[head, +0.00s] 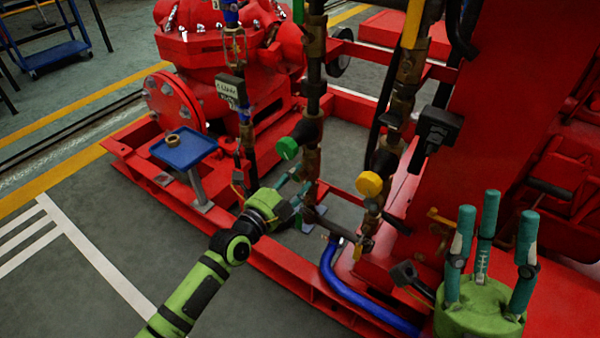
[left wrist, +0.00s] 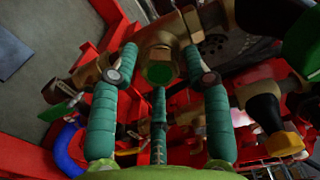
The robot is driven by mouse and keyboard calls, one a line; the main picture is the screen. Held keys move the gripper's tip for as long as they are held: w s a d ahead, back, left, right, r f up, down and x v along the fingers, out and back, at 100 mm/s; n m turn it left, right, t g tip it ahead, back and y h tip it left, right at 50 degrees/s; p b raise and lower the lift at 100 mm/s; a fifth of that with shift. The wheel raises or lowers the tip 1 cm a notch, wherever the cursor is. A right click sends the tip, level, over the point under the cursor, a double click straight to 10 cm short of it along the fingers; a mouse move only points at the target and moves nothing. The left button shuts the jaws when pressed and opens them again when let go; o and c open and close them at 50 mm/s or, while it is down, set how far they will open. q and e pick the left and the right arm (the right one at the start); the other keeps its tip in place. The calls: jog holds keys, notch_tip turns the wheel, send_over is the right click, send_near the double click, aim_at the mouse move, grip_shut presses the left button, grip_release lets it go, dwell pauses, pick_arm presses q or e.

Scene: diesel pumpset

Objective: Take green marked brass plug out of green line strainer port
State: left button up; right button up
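The brass plug with a green face (left wrist: 160,73) sits in the brass strainer body (left wrist: 155,42) in the left wrist view. My left gripper (left wrist: 160,62) is open, with one finger on either side of the plug and the third just below it. Contact cannot be told. In the head view my left gripper (head: 302,200) is at the lower pipework and hides the plug. My right gripper (head: 492,222) is open and empty at the lower right, fingers pointing up.
A green round cap (head: 288,148) and a yellow one (head: 370,184) stick out of the vertical pipes. A blue tray (head: 190,152) holds a brass ring (head: 172,140). A blue hose (head: 350,290) runs low. The red panel (head: 500,120) stands at right.

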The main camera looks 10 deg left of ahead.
pick_arm(q)
grip_shut()
dwell(0.4)
jog(key=n, duration=0.7)
jog(key=shift+n, duration=0.4)
jog(key=n, duration=0.8)
jog(key=shift+n, duration=0.3)
jog(key=n, duration=0.3)
jog(key=shift+n, duration=0.3)
jog(key=n, duration=0.4)
